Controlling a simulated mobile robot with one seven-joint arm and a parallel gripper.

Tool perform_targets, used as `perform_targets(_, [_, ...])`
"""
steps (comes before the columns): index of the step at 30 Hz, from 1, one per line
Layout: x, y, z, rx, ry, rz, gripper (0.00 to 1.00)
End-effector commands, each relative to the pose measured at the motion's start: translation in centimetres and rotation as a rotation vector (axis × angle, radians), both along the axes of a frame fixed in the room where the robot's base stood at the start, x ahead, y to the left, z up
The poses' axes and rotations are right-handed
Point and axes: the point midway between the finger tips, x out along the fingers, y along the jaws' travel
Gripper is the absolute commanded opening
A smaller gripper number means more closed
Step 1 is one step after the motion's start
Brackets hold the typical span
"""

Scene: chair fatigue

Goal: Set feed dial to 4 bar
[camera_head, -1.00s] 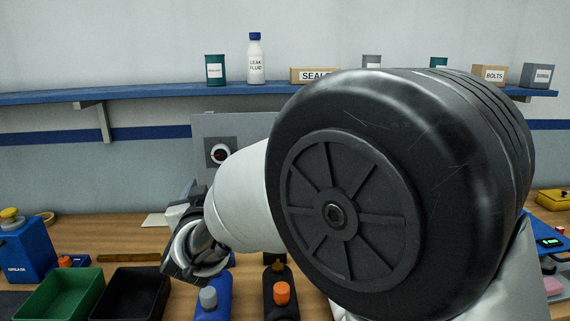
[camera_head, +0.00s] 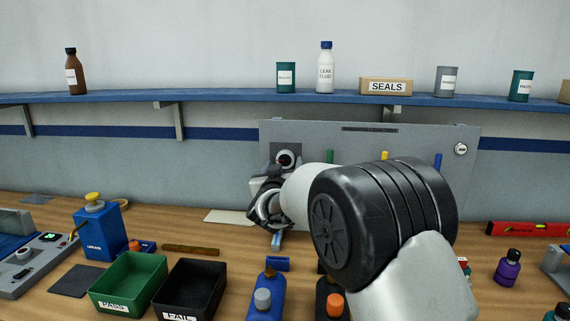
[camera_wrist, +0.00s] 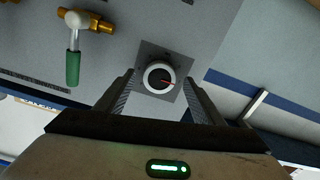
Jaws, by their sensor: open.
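The feed dial (camera_head: 286,159) is a round knob on a dark square plate at the left end of the grey wall panel. My gripper (camera_wrist: 160,82) is open, with one finger on each side of the dial in the picture. I cannot tell whether the fingers touch it. In the head view my gripper (camera_head: 268,190) is just below and left of the dial, partly hidden by my arm.
A brass valve with a green handle (camera_wrist: 73,65) is beside the dial on the panel (camera_head: 350,135). A blue shelf (camera_head: 230,98) with bottles and tins runs above. A green bin (camera_head: 128,283), a black bin (camera_head: 190,288) and bottles stand on the bench below.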

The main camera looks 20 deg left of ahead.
Motion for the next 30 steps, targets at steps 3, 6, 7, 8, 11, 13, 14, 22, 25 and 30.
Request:
perform_targets(3, [1.1, 0.2, 0.0, 0.001, 0.000, -0.001, 0.62])
perform_targets(6, [1.5, 0.4, 0.0, 0.001, 0.000, 0.000, 0.62])
perform_targets(7, [1.6, 0.4, 0.0, 0.001, 0.001, 0.000, 0.62])
perform_targets(8, [1.6, 0.4, 0.0, 0.001, 0.001, 0.000, 0.62])
perform_targets(11, [1.6, 0.4, 0.0, 0.001, 0.000, 0.000, 0.62])
perform_targets(13, [1.6, 0.4, 0.0, 0.001, 0.000, 0.000, 0.62])
perform_targets(14, [1.6, 0.4, 0.0, 0.001, 0.000, 0.000, 0.62])
perform_targets(22, [1.6, 0.4, 0.0, 0.001, 0.000, 0.000, 0.20])
perform_targets(25, [1.6, 0.4, 0.0, 0.003, 0.001, 0.000, 0.20])
perform_targets(30, [1.6, 0.4, -0.1, 0.029, 0.007, 0.000, 0.20])
